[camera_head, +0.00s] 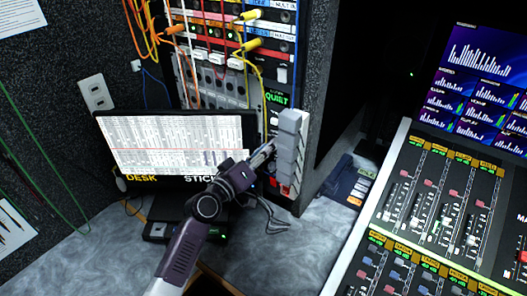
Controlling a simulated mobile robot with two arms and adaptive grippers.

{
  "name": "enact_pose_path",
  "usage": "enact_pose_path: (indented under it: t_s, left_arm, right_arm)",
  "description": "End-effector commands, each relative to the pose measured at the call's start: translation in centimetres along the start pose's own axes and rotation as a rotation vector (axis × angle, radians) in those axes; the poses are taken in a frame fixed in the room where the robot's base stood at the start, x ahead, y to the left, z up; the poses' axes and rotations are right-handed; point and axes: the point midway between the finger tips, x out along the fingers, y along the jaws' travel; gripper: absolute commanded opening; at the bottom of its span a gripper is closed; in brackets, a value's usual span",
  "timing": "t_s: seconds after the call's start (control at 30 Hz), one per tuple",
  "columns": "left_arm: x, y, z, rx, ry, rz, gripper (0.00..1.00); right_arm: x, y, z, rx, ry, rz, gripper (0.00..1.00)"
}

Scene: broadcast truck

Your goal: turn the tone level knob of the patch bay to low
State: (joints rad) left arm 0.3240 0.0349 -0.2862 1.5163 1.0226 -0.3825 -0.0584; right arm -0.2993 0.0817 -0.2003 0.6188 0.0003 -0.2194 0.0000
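The patch bay (215,60) stands upright at the back centre, with rows of jacks and coloured cables plugged in. I cannot make out which part is its tone level knob; small fittings on its lower right are partly hidden. My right gripper is not in view.
A green "QUIET" label (277,98) is on the rack's right side. A large mixing console (425,220) with a screen fills the right. Loose cables hang at left. The grey desk (275,245) is mostly clear in front.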

Motion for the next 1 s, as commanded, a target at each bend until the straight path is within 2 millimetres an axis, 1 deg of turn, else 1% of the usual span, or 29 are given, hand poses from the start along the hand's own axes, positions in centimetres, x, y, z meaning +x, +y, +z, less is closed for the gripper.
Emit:
enact_pose_path:
  t_s: [0.17,0.5,0.6,0.7,0.8,1.0]
  left_arm:
    - [-1.7,-0.1,0.0,0.003,0.000,-0.001,0.27]
    - [-8.8,-0.2,0.1,0.002,-0.002,-0.003,0.27]
    - [-10.3,-0.1,0.0,0.002,-0.001,-0.002,0.27]
    - [-11.3,-0.1,0.0,0.000,0.000,-0.002,0.27]
    - [-11.9,-0.1,0.0,0.000,0.000,-0.001,0.27]
    - [-12.0,-0.1,0.0,-0.001,0.000,0.000,0.27]
  right_arm:
    - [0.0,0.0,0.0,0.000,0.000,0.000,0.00]
    - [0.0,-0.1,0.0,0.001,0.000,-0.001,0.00]
    - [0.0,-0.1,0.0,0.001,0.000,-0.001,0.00]
    - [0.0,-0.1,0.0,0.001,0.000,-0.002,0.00]
    - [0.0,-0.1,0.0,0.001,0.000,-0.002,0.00]
    - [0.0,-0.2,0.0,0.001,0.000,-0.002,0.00]
